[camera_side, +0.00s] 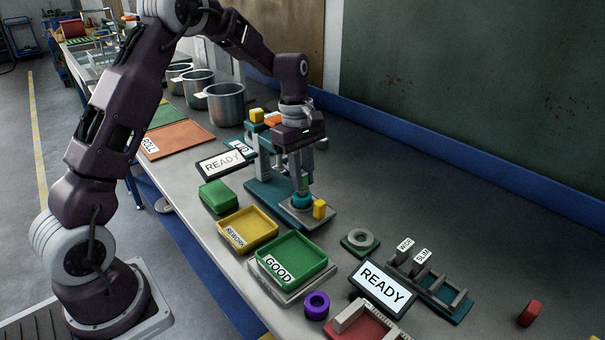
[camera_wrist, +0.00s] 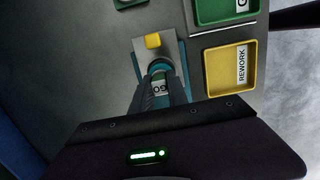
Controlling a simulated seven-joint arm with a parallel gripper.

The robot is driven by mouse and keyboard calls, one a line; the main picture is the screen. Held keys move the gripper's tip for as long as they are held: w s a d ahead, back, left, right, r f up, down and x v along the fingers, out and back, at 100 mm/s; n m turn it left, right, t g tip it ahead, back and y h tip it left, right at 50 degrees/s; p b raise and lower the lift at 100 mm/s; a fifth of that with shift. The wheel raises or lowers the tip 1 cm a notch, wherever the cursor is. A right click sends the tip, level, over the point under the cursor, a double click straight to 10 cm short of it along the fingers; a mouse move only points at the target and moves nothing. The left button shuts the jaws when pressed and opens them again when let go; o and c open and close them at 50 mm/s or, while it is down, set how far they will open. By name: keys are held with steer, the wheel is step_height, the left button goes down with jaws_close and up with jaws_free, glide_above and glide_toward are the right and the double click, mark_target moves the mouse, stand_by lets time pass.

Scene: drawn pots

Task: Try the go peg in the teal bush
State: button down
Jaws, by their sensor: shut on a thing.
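The teal bush (camera_side: 302,201) stands on a grey plate at the front end of a teal fixture (camera_side: 263,192), beside a yellow block (camera_side: 320,209). In the wrist view the bush's teal ring (camera_wrist: 160,67) shows just beyond my fingertips. My gripper (camera_side: 301,184) points down right over the bush. It is shut on the go peg, whose white GO label (camera_wrist: 159,88) shows between the fingers. The peg's lower end is hidden by fingers and bush, so I cannot tell whether it is inside the bore or only above it.
A yellow REWORK tray (camera_side: 247,246) and green GOOD tray (camera_side: 323,266) lie in front. Pots (camera_side: 226,104) stand behind. The right bench is mostly clear.

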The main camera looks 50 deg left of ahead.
steer(key=shift+f, duration=0.2)
steer(key=c, duration=1.2)
jaws_free()
steer(key=shift+r, duration=0.1)
steer(key=r, duration=0.6)
steer(key=shift+a+r, duration=0.4)
